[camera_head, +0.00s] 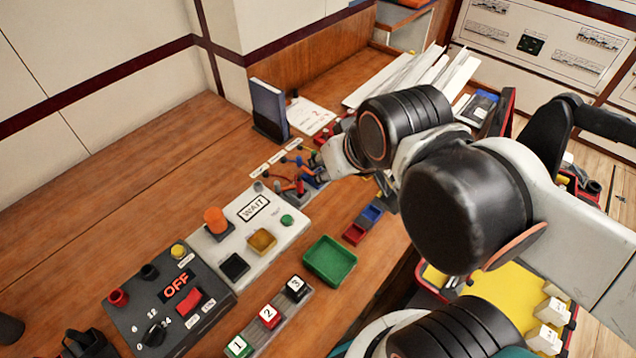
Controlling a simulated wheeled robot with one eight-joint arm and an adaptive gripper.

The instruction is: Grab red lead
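A small red piece (300,186), which looks like the red lead, is on the wooden bench behind the white "WAIT" panel (222,262). My gripper (312,172) reaches down over this cluster from the right, very close to the red and blue pieces. My arm links hide part of the area behind it. The fingers are too small and dark to tell whether they are open, or whether they touch the red piece.
A dark power box (168,312) reading "OFF" stands at the front left. A green tray (329,261), small red and blue bins (362,224) and numbered blocks (268,316) stand nearby. A blue book (269,108) stands behind the cluster.

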